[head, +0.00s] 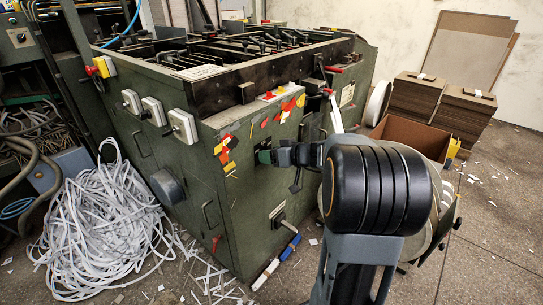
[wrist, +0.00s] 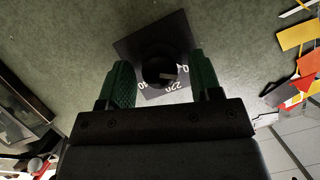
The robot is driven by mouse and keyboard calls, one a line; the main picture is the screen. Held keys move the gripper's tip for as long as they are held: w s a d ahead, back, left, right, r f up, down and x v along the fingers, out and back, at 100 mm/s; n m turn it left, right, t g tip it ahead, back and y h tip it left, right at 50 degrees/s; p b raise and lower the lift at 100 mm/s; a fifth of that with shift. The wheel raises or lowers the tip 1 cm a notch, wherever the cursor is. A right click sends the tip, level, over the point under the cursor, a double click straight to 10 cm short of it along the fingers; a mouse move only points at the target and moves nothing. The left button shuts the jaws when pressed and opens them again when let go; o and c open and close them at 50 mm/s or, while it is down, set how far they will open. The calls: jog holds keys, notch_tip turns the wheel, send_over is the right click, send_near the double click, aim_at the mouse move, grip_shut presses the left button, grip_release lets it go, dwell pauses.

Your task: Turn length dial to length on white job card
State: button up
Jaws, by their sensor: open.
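The length dial is in the wrist view: a dark round knob (wrist: 160,66) in front of a black square plate (wrist: 135,44), with a dark scale bearing white numbers (wrist: 172,88) below. One number looks like 220; the others are partly covered. My gripper (wrist: 163,82) is open, its green fingers on either side of the knob; I cannot tell whether they touch it. In the head view my gripper (head: 268,156) is at the green machine's front face and hides the dial. A white card (head: 201,72) lies on the machine's top edge; its writing is too small to read.
Red, yellow and orange tags (head: 226,150) stick to the green machine (head: 245,200) near my gripper. White strips (head: 105,215) pile up on the floor at left. Greyboard stacks (head: 462,115) stand at the back right. The floor at lower right is mostly clear.

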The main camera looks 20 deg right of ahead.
jog(key=c, duration=0.9)
jog(key=shift+c, duration=0.2)
jog(key=shift+f+b, duration=0.1)
jog(key=shift+b, duration=0.2)
jog(key=shift+w+d+f+m+t+y+p, duration=0.1)
jog(key=shift+m+t+y+p, duration=0.55)
jog(key=shift+m, duration=2.8)
jog(key=shift+s+a+f+m+t+y+p, duration=0.1)
jog(key=shift+m+t+y, duration=1.1)
jog(key=shift+m, duration=2.3)
jog(key=shift+w+d+m+t+y+p, duration=0.1)
jog(key=shift+m+t+y+p, duration=0.2)
jog(key=shift+m+y, duration=2.2)
jog(key=shift+m+h, duration=0.85)
jog(key=shift+m, duration=0.4)
